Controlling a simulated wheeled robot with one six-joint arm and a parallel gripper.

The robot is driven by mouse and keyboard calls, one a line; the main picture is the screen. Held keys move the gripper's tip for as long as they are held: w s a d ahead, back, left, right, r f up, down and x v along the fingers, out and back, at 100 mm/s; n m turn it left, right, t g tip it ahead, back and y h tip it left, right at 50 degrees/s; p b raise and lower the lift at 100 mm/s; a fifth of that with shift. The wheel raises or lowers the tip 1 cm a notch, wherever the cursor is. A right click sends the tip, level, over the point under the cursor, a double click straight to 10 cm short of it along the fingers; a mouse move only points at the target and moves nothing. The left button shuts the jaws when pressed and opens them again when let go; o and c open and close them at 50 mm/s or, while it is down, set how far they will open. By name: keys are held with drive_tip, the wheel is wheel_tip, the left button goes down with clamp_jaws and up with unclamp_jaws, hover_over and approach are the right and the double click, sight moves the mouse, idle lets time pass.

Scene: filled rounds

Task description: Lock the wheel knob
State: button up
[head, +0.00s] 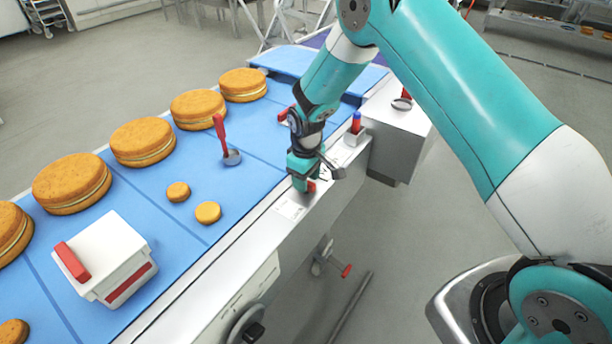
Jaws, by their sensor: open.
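A grey handwheel (243,326) with a black knob (255,333) sits low on the conveyor's side, at the bottom of the head view and partly cut off. A smaller fitting with a red-tipped handle (346,271) sticks out under the conveyor frame. I cannot tell which of these is the wheel knob, or whether either is locked. My gripper (304,181) points down over the white side rail, above and apart from both. A small red part (311,186) shows right at its fingertips, partly hidden; contact cannot be made out. My gripper is open.
Large filled rounds (143,141) stand along the blue belt (150,190), with small rounds (208,212) nearby. A white box with a red handle (103,257) and an upright red-handled tool (222,140) are on the belt. Floor beside the conveyor is mostly clear.

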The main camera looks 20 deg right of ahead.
drive_tip(key=shift+f, duration=0.3)
clamp_jaws()
